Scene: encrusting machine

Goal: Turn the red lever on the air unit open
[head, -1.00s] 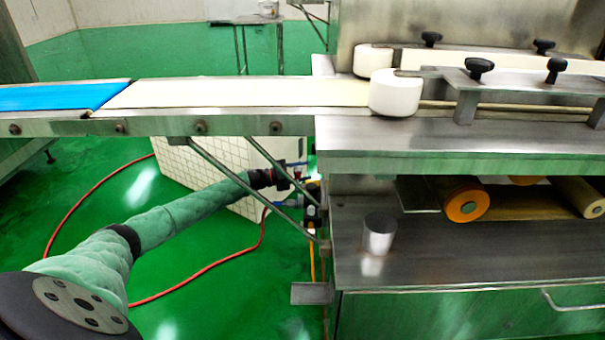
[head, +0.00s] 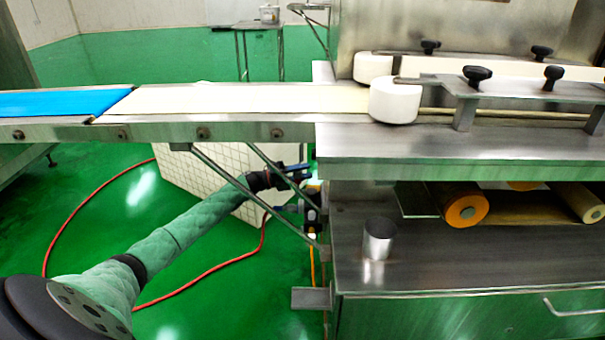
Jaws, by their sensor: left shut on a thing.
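The air unit (head: 312,212) is a small dark assembly with a yellow part, fixed at the left side of the machine under the conveyor. My left arm reaches in from the lower left. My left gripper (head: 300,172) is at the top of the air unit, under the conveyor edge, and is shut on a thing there. The red lever lies at the fingers and is mostly hidden; its exact angle is too small to tell. My right gripper is not in view.
The conveyor (head: 240,98) runs just above my left gripper, with slanted metal braces (head: 215,175) close to the forearm. A white tiled box (head: 200,180) stands behind the arm. A red hose (head: 200,272) lies on the green floor. A metal cup (head: 379,240) stands on the machine's lower shelf.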

